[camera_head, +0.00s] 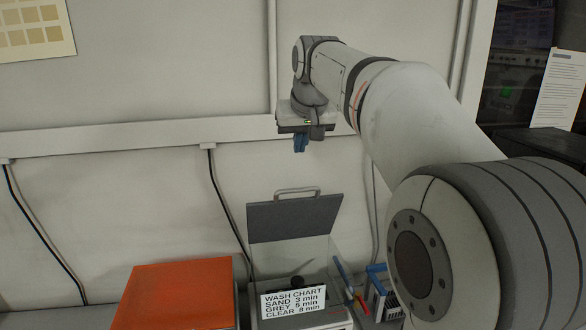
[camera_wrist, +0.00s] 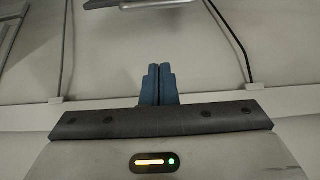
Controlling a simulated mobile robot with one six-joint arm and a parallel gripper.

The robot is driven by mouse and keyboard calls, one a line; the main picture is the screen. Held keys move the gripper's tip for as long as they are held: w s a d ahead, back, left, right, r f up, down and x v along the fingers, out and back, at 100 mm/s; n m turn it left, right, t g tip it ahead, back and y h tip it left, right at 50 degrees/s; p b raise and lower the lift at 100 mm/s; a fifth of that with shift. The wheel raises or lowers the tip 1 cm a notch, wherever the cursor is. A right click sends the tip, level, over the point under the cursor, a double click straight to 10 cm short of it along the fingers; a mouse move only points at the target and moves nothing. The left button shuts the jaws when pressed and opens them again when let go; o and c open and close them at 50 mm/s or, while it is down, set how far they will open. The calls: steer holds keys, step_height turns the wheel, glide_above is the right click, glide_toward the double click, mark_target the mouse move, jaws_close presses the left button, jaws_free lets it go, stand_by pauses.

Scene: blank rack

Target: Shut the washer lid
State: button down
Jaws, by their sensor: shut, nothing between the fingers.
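The washer (camera_head: 290,318) stands at the bottom middle of the head view, with a white "WASH CHART" card on its front. Its dark grey lid (camera_head: 295,218) is raised and stands upright at the back, with a metal handle (camera_head: 295,191) along its top edge. My gripper (camera_head: 300,143) is above the lid and apart from it, with its blue fingers shut and empty. In the wrist view the two blue fingers (camera_wrist: 158,85) are together. A dark edge with a metal bar, probably the lid and its handle, shows at the top of that view (camera_wrist: 135,4).
An orange box (camera_head: 180,292) stands left of the washer. A blue rack (camera_head: 380,288) and some slim coloured items stand to its right. Dark cables (camera_head: 228,195) hang down the pale wall behind. The space in front of the upper wall left of my gripper is clear.

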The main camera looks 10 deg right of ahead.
steer(key=p, duration=0.1)
glide_above(298, 200)
steer(key=w, duration=0.4)
step_height(298, 200, down, 8)
steer(key=s, duration=0.4)
steer(key=shift+f+p, duration=0.3)
steer(key=shift+p, duration=0.1)
steer(key=shift+s+f, duration=0.2)
steer(key=shift+f, duration=0.15)
